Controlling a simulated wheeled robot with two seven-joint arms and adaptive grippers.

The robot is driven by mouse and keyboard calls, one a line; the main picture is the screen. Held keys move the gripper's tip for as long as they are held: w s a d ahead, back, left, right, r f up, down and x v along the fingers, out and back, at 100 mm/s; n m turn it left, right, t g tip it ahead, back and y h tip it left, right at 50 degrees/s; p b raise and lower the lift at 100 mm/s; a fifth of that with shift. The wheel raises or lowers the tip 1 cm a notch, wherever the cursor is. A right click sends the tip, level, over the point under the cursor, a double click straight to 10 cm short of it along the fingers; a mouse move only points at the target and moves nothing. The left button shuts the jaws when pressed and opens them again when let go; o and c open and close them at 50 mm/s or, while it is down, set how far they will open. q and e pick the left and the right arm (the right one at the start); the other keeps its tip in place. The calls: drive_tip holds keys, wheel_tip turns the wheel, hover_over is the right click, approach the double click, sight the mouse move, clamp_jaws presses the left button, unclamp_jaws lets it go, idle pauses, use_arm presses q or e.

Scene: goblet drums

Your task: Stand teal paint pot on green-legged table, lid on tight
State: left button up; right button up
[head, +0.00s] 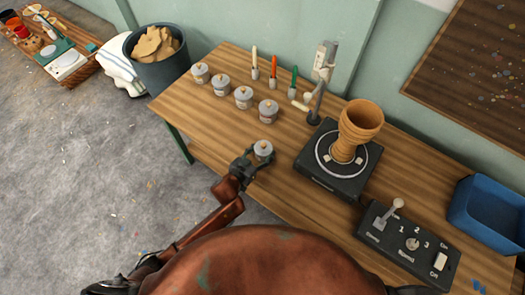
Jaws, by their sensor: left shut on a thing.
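My left gripper (248,164) is shut on a small lidded paint pot (264,150) at the front edge of the wooden table (215,133). The pot looks upright, with a grey lid and a pale knob on top. Its lid appears seated, but I cannot tell how tight. Its paint colour is hard to make out, and I cannot tell whether its base touches the tabletop. The table has a green leg (179,142) at its left end. My right gripper is not in view.
Several similar lidded pots (221,85) stand in a row behind. Brushes (274,68) stand further back. A black turntable (318,180) bearing a terracotta goblet drum (355,128), a control box (408,240) and a blue bin (489,215) occupy the right. A bucket (160,72) stands beyond the left end.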

use_arm(q)
drive_tip(key=o, duration=0.8)
drive_tip(key=shift+f, duration=0.15)
drive_tip(key=o, duration=0.5)
drive_tip(key=shift+c, duration=0.2)
drive_tip(key=shift+r, duration=0.25)
drive_tip(key=p+v, duration=0.3)
drive_tip(key=v, duration=0.9)
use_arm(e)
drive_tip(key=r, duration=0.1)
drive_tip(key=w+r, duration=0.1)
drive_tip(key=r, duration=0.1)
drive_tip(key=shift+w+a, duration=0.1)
use_arm(q)
drive_tip(key=shift+f, duration=0.1)
